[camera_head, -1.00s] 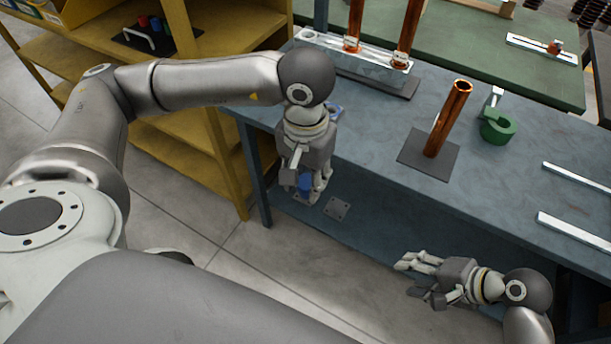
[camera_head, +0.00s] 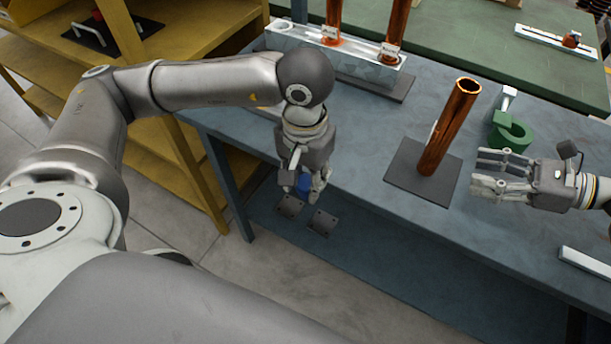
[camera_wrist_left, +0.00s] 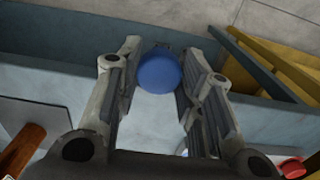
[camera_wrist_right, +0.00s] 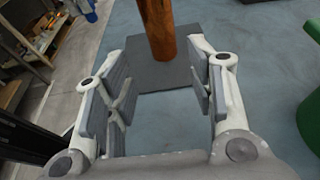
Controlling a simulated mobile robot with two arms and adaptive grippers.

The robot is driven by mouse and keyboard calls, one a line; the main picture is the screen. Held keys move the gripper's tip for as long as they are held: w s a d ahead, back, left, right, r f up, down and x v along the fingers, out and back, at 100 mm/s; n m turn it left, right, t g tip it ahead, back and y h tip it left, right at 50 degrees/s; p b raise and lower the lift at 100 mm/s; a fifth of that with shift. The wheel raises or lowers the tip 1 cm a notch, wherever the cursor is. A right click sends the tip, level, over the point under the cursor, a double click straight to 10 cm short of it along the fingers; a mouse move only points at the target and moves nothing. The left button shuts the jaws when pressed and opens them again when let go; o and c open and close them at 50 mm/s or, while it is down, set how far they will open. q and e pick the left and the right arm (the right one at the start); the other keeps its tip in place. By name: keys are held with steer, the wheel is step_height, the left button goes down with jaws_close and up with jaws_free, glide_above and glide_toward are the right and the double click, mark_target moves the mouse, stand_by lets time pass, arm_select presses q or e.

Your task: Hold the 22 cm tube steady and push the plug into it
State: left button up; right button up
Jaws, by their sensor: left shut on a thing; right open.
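The copper tube (camera_head: 447,130) stands upright on a dark square plate (camera_head: 408,170) on the blue bench. My left gripper (camera_head: 303,190) points down, near the bench's front edge, left of the tube. It is shut on the blue plug (camera_head: 304,184), whose round end shows between the fingers in the left wrist view (camera_wrist_left: 159,73). My right gripper (camera_head: 480,172) is open and empty, just right of the tube and apart from it. In the right wrist view the tube (camera_wrist_right: 158,25) rises ahead, beyond the open fingers. The plug and tube are well apart.
A green holder (camera_head: 512,132) stands behind my right gripper. A metal block (camera_head: 340,62) with two copper tubes stands at the bench's back left. A pale rail (camera_head: 588,265) lies at the right. The bench between tube and left gripper is clear.

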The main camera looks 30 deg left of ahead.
mark_target(305, 183)
arm_select(q)
steer(key=shift+f, duration=0.25)
arm_select(e)
steer(key=shift+w, duration=0.15)
arm_select(q)
steer(key=shift+f+b, duration=0.2)
steer(key=shift+b, duration=0.15)
arm_select(e)
steer(key=shift+a+f, duration=0.1)
steer(key=shift+a, duration=0.25)
arm_select(q)
step_height(305, 183, down, 2)
steer(key=shift+f+b, duration=0.2)
steer(key=shift+b, duration=0.95)
arm_select(e)
steer(key=x, duration=0.4)
steer(key=shift+a+f, duration=0.2)
steer(key=shift+a, duration=0.15)
arm_select(q)
steer(key=shift+r+p, duration=0.8)
steer(key=shift+r, duration=0.05)
arm_select(e)
steer(key=shift+a, duration=1.15)
arm_select(q)
steer(key=shift+r+p, duration=0.35)
arm_select(e)
steer(key=shift+x, duration=0.9)
steer(key=shift+a+f, duration=0.1)
steer(key=shift+f, duration=0.05)
